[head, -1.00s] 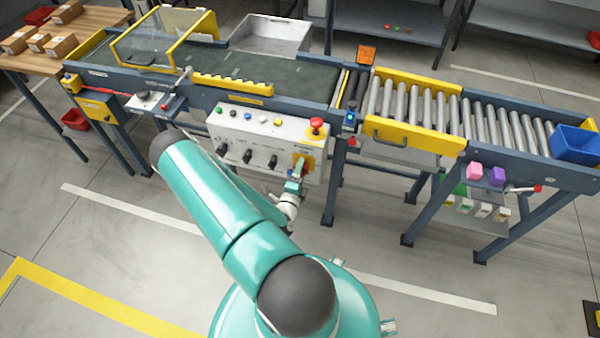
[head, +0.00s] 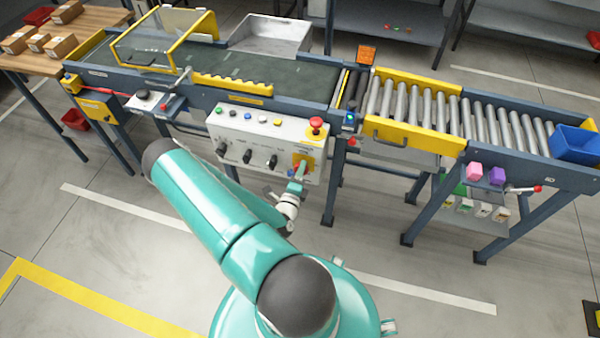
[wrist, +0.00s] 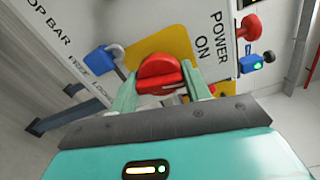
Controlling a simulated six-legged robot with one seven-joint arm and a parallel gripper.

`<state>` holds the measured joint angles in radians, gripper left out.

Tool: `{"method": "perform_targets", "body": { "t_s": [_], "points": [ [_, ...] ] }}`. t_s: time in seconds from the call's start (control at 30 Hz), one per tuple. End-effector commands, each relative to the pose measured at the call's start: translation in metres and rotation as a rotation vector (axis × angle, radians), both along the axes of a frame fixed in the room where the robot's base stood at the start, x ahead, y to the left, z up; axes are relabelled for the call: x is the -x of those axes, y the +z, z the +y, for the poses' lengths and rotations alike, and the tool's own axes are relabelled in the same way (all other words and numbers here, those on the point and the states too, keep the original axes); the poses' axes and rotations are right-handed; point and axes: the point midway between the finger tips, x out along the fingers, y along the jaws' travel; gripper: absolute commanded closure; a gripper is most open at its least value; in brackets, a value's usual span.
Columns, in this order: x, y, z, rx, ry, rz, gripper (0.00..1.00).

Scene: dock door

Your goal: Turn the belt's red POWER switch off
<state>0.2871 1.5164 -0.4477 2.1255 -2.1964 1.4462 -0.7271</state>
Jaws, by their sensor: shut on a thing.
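The red POWER switch (wrist: 160,76) is a rotary knob on a yellow plate (wrist: 172,44), beside the printed words POWER and ON in the wrist view. My gripper (wrist: 160,86) has one pale green finger on each side of the knob and is shut on it. In the head view my gripper (head: 298,184) reaches the lower right of the white control panel (head: 264,135). The knob shows there only as a small red piece, partly hidden by the gripper. I cannot read its exact setting.
A blue padlock (wrist: 102,60) hangs close beside the knob. Black knobs (head: 247,157) line the panel's left. Open floor (head: 450,280) lies at front right.

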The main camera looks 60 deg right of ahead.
Motion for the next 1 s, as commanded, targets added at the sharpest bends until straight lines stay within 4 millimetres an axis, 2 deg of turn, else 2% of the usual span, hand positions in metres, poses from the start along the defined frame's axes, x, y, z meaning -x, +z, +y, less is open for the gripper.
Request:
{"method": "perform_targets", "body": {
  "t_s": [1.0],
  "points": [
    [-0.0006, 0.0006, 0.0007, -0.148, 0.003, -0.941, 0.76]
  ]
}}
